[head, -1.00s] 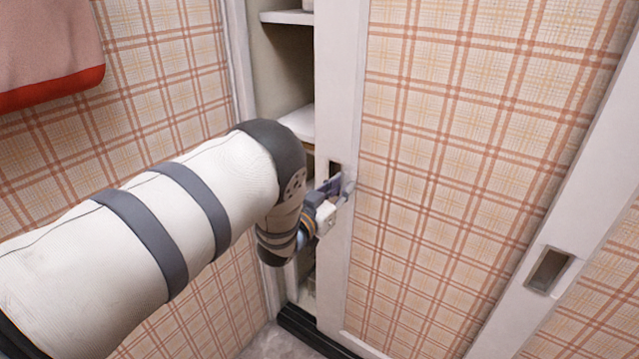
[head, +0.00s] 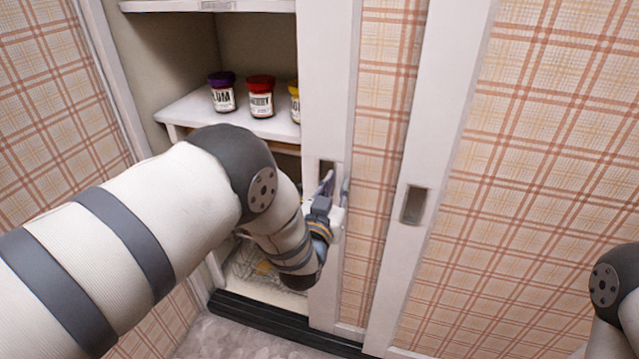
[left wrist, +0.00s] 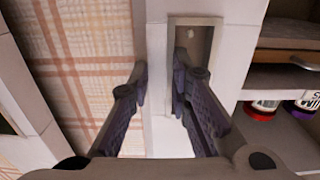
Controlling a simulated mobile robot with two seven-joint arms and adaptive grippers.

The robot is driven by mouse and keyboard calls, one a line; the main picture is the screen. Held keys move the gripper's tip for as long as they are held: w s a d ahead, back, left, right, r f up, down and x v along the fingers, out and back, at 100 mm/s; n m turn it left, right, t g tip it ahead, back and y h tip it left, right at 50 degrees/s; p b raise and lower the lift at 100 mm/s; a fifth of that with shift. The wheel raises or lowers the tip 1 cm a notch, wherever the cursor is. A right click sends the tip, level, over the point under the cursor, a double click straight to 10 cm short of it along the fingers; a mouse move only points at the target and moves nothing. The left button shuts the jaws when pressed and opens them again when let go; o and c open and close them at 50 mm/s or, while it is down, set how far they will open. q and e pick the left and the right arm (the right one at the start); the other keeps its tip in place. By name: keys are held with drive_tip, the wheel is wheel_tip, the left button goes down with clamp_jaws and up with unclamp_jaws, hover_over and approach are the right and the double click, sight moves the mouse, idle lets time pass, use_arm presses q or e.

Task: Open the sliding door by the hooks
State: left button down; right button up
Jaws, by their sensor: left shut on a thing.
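The sliding door (head: 386,105) has a plaid panel and a white frame. It stands partly open, with the cupboard opening on its left. Its recessed hook (head: 327,167) is in the left upright; it also shows in the left wrist view (left wrist: 198,38). My left gripper (head: 337,188) is at this hook. In the left wrist view the left gripper (left wrist: 161,78) has one finger in the recess and the other outside it, shut on the upright between them. A second door (head: 530,150) on the right has its own recessed hook (head: 413,205). My right gripper is out of view.
Inside the cupboard, a purple-lidded jar (head: 222,93), a red-lidded jar (head: 260,97) and a partly hidden yellow-lidded jar (head: 294,103) stand on a white shelf (head: 190,109). A dark floor track (head: 265,325) runs below. My right arm shows at the right edge.

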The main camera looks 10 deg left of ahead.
use_arm(q)
drive_tip(key=shift+s+d+f, duration=0.1)
drive_tip(key=shift+d+f, duration=0.1)
drive_tip(key=shift+d, duration=0.15)
drive_tip(key=c, duration=1.5)
unclamp_jaws()
drive_tip(key=shift+r, duration=0.1)
drive_tip(key=s, duration=0.8)
drive_tip(key=s+a, duration=0.1)
drive_tip(key=s, duration=0.3)
drive_tip(key=shift+c, duration=0.4)
